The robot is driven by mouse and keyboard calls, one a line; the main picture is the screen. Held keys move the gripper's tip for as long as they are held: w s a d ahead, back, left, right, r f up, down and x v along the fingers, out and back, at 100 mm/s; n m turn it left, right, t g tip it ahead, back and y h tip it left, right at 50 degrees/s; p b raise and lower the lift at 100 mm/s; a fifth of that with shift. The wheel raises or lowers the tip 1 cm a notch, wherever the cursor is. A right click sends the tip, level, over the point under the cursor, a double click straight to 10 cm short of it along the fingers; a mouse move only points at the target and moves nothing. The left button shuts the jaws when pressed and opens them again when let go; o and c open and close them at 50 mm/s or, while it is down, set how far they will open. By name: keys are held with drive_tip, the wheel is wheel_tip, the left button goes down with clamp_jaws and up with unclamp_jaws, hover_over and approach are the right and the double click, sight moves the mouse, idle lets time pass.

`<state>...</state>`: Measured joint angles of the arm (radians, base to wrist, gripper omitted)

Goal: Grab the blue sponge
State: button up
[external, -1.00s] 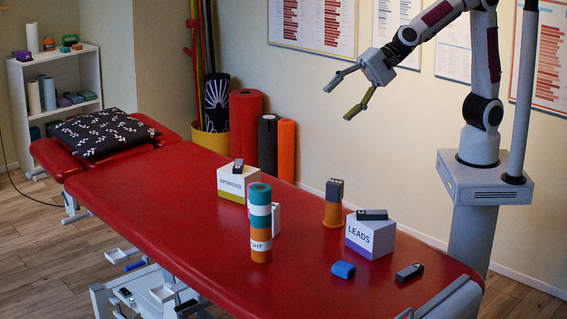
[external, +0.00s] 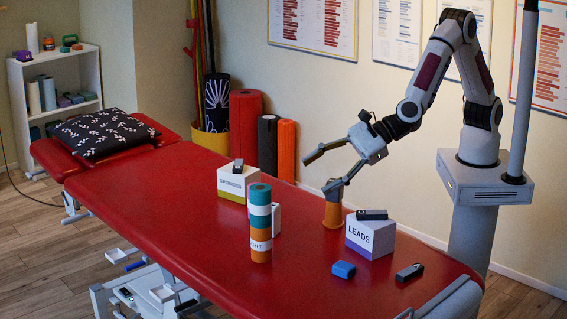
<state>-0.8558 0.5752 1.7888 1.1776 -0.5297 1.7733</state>
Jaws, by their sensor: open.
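The blue sponge (external: 343,269) is a small block lying flat on the red treatment table (external: 190,235), in front of the white box marked LEADS (external: 370,236). My gripper (external: 320,175) is open, its two fingers spread and pointing left and down. It is well above and behind the sponge, over the far side of the table. One finger overlaps the top of an orange cup (external: 333,214) in the picture; I cannot tell whether they touch. Nothing shows between the fingers.
A dark grey block (external: 410,272) lies right of the sponge. Another (external: 373,214) rests on the LEADS box. A teal, white and orange stack (external: 260,225) stands left, partly hiding a white object, near a white box marked SPONGES (external: 238,184).

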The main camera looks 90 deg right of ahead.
wheel_tip(320, 180, down, 6)
drive_tip(key=s+a+m+h, duration=0.1)
drive_tip(key=s+a+m, duration=0.1)
drive_tip(key=a+m, duration=0.1)
drive_tip(key=m+t+h, duration=0.1)
drive_tip(key=m+h, duration=0.5)
drive_tip(key=m, duration=0.3)
approach(351, 267)
drive_tip(key=w, duration=0.1)
drive_tip(key=w+f, duration=0.1)
drive_tip(key=w, duration=0.1)
drive_tip(key=shift+s+d+f+m, duration=0.15)
drive_tip(key=shift+s+f+m, duration=0.15)
drive_tip(key=shift+m, duration=0.1)
drive_tip(key=shift+x, duration=1.3)
drive_tip(key=shift+d+r, duration=0.1)
